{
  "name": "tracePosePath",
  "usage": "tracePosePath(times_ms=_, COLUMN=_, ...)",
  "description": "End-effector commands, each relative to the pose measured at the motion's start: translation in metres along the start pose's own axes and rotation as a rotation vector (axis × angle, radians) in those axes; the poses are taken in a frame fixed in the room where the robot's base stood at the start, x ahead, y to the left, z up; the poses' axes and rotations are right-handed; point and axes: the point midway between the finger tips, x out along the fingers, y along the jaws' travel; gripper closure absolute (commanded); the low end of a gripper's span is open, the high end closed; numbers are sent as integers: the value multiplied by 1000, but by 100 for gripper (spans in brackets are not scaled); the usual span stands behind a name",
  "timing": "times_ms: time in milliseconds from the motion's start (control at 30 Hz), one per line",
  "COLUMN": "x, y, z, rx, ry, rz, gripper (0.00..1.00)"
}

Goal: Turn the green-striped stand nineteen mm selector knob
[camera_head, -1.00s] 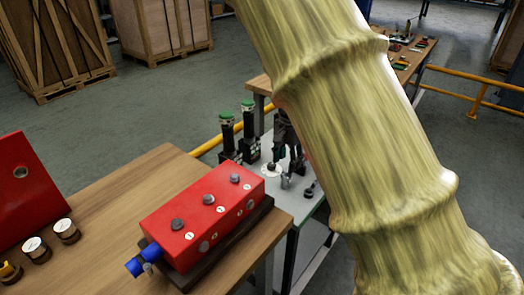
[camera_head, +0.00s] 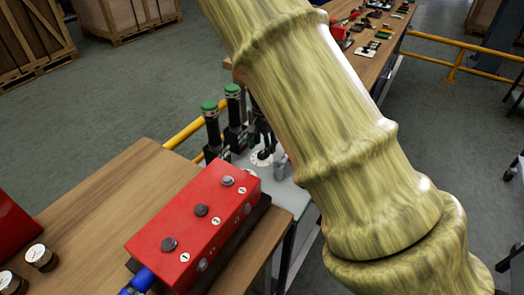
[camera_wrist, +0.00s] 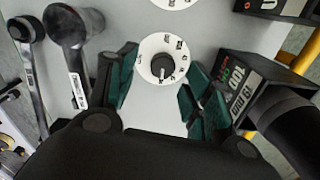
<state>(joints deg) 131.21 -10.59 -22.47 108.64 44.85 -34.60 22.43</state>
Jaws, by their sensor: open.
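In the wrist view, a dark selector knob (camera_wrist: 162,67) sits at the middle of a round white dial (camera_wrist: 150,50) with small marks. A black block (camera_wrist: 245,85) with a "19 mm" label stands just right of it. My gripper (camera_wrist: 160,88) is open, its green-padded fingers either side of the dial's lower part; nothing is held. I cannot tell whether a finger touches the knob. In the head view, the white dial (camera_head: 258,161) shows small beside green-topped black stands (camera_head: 212,132), and my arm hides part of that table.
A second white dial (camera_wrist: 172,2) is cut off at the top of the wrist view. In the head view, a red box (camera_head: 185,225) stands on the wooden table (camera_head: 90,205). Yellow rails (camera_head: 190,130) run behind.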

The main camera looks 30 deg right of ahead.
Motion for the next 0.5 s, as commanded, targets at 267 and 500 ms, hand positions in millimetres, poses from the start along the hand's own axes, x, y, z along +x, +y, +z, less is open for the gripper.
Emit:
tracePosePath(times_ms=267, x=28, y=1, z=-1, rx=2, ry=0, rz=1, gripper=49)
tracePosePath(times_ms=500, x=36, y=-1, z=-2, rx=3, ry=-1, rz=4, gripper=49)
